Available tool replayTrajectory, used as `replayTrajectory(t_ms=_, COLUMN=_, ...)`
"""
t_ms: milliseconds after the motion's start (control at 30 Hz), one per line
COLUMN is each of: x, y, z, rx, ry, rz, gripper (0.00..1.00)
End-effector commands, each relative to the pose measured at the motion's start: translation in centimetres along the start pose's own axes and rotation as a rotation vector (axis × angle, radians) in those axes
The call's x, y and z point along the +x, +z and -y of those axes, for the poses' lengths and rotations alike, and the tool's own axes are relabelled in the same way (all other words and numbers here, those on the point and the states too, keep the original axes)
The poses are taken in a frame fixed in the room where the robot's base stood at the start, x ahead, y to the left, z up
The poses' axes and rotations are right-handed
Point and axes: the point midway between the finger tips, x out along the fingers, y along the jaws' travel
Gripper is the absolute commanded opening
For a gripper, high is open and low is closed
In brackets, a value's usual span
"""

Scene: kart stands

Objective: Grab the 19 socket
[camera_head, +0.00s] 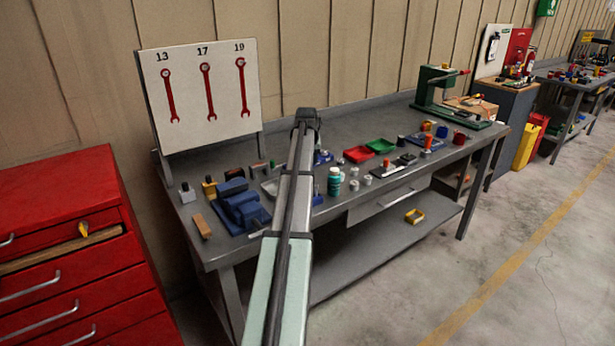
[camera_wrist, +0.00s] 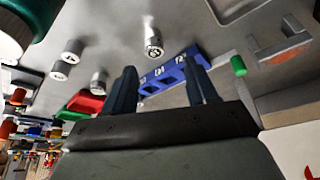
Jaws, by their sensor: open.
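My gripper (camera_wrist: 160,64) is open and empty, with its two dark fingers apart in the wrist view. A silver socket (camera_wrist: 153,42) stands beyond the gap between the fingers, with marks on it too small to read. More silver sockets (camera_wrist: 98,80) (camera_wrist: 72,48) (camera_wrist: 62,70) stand to the left. A blue rail (camera_wrist: 172,75) with white number labels lies behind the fingers, its numbers unclear. In the head view, small silver sockets (camera_head: 353,185) (camera_head: 367,179) stand right of my arm. The blue rail (camera_head: 322,157) is partly hidden by my arm, and the fingers cannot be made out.
A teal bottle (camera_head: 334,180) stands close beside my arm. A red tray (camera_head: 357,154) and green tray (camera_head: 380,145) lie farther back on the grey bench (camera_head: 345,124). A blue vise (camera_head: 243,208) is left. A board (camera_head: 200,95) marked 13, 17, 19 stands behind.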

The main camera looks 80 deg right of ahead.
Motion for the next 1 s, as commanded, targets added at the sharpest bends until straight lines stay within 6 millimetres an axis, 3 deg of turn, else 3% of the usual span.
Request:
replayTrajectory(t_ms=267, x=1.4, y=0.1, z=-0.3, rx=0.0, ry=0.0, rz=-0.001, gripper=0.57)
replayTrajectory(t_ms=600, x=5.3, y=0.3, z=-0.7, rx=-0.001, ry=0.0, rz=0.0, gripper=0.57)
replayTrajectory(t_ms=833, x=5.4, y=0.3, z=-0.7, rx=0.0, ry=0.0, rz=-0.001, gripper=0.57)
replayTrajectory(t_ms=1000, x=5.3, y=0.3, z=-0.7, rx=0.0, ry=0.0, rz=-0.001, gripper=0.41)
